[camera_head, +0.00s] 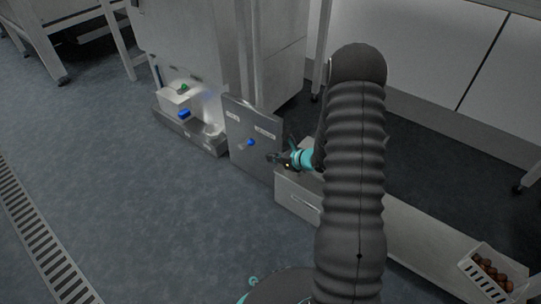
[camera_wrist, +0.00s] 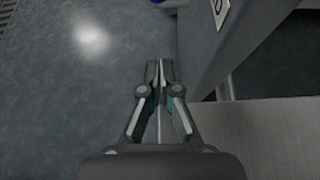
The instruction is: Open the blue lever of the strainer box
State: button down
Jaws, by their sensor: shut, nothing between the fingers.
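A grey upright panel (camera_head: 240,118) stands at the foot of the machine, with two small labels too small to read. A small blue lever or knob (camera_head: 250,142) sits on its face. A second blue part (camera_head: 184,114) and a green one (camera_head: 183,87) show on the lit box (camera_head: 175,98) to the left; I cannot tell which is the strainer box. My gripper (camera_head: 272,157) is just right of and below the panel's blue lever, apart from it in the picture. In the wrist view my gripper (camera_wrist: 160,68) is shut and empty, with a sliver of blue at the top edge.
A low grey drawer unit (camera_head: 297,197) lies right of the panel, under my arm. A white basket (camera_head: 472,268) of brown dates stands at the lower right. The floor on the left is open, with a drain grate (camera_head: 40,245) at the far left.

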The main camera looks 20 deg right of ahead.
aim_at(249, 142)
jog(key=x, duration=0.8)
jog(key=shift+w+a+r, duration=0.1)
jog(key=shift+w+r, duration=0.05)
jog(key=shift+r, duration=0.85)
jog(key=shift+w+a+r, duration=0.1)
jog(key=shift+w+r, duration=0.05)
jog(key=shift+r, duration=0.8)
jog(key=shift+d+r, duration=0.1)
